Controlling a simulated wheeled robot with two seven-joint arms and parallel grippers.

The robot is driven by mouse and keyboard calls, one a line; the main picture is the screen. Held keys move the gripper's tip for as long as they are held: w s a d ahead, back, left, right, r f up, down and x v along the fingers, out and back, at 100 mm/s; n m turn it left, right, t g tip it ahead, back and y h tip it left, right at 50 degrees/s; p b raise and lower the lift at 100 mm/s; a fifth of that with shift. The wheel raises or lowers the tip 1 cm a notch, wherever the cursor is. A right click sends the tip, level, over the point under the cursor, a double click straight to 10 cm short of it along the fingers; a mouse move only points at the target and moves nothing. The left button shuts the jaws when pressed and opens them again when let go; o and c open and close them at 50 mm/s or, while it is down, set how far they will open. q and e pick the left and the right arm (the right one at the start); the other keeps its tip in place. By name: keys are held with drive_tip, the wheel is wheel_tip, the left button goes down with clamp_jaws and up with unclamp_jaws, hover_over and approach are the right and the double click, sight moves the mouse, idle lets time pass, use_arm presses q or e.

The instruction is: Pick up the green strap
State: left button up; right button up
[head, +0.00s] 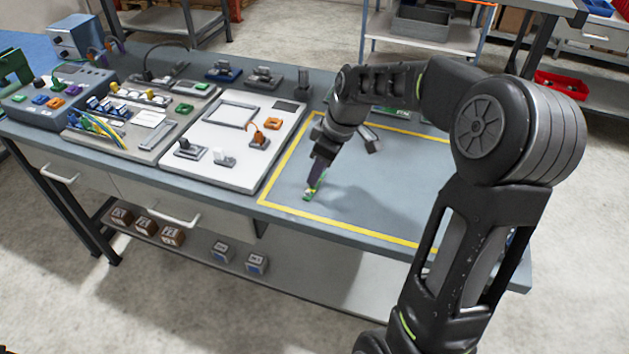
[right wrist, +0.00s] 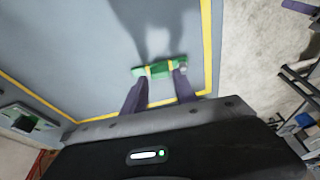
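The green strap (right wrist: 158,69) lies on the grey table top inside the yellow outline, close to its near-left corner. In the head view it is a small green piece (head: 312,189) at my right gripper's tips, partly hidden. My right gripper (head: 316,183) points down at it. In the right wrist view the two dark fingers of the right gripper (right wrist: 162,76) stand apart, with the strap crossing at their tips and showing past both sides. Whether the fingers touch the strap is unclear. My left gripper is not in view.
A white panel (head: 214,165) with small fittings stands left of the yellow outline (head: 350,233). Further left are a panel with wires (head: 130,135) and a grey-blue control box (head: 58,98). The outlined area's near part is clear.

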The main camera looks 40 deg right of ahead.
drive_tip(key=x, duration=0.2)
drive_tip(key=shift+f, duration=0.25)
drive_tip(key=shift+c, duration=0.3)
clamp_jaws()
idle(0.4)
